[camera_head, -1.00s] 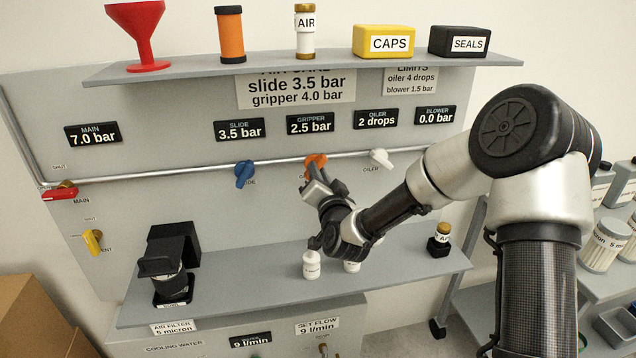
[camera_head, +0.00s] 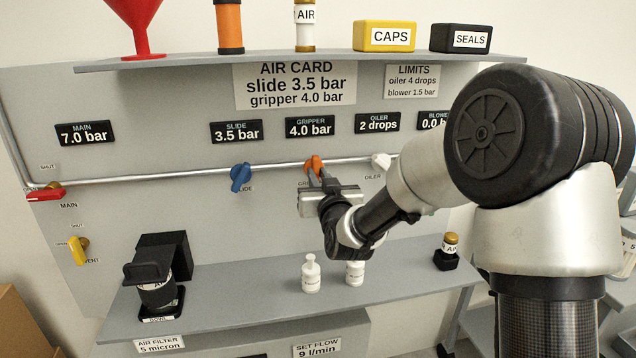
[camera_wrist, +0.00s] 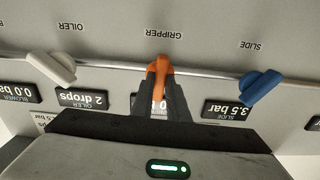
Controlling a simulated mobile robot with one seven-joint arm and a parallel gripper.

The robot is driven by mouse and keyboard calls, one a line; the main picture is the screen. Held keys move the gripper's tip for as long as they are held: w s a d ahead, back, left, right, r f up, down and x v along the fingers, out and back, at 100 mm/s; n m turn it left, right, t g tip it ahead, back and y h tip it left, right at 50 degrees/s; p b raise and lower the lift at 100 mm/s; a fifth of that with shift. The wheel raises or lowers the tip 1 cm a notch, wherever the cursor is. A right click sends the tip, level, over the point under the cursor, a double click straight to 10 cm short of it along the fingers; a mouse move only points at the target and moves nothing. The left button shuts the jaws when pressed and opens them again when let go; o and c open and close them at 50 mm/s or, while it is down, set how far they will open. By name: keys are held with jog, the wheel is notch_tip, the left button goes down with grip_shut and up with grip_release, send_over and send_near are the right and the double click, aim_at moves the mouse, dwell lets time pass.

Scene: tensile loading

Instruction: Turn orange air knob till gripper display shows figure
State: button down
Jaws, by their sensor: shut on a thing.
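The orange gripper air knob (camera_head: 313,164) sits on the pipe in the middle of the panel. My gripper (camera_head: 318,179) is shut on it. In the wrist view the orange knob (camera_wrist: 159,72) shows between my dark fingers (camera_wrist: 160,85). The gripper display (camera_head: 310,126) above the knob reads 4.0 bar. The air card (camera_head: 295,85) reads slide 3.5 bar and gripper 4.0 bar. In the wrist view the gripper display is mostly hidden behind my fingers.
The blue slide knob (camera_head: 241,177) is left of the orange knob, and the white oiler knob (camera_head: 381,161) is right. The slide display (camera_head: 236,131) reads 3.5 bar. Two white bottles (camera_head: 311,273) (camera_head: 355,272) stand on the shelf below my gripper. The upper shelf (camera_head: 180,62) overhangs the displays.

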jog(key=shift+f, duration=0.1)
dwell(0.3)
jog(key=c, duration=1.7)
grip_release()
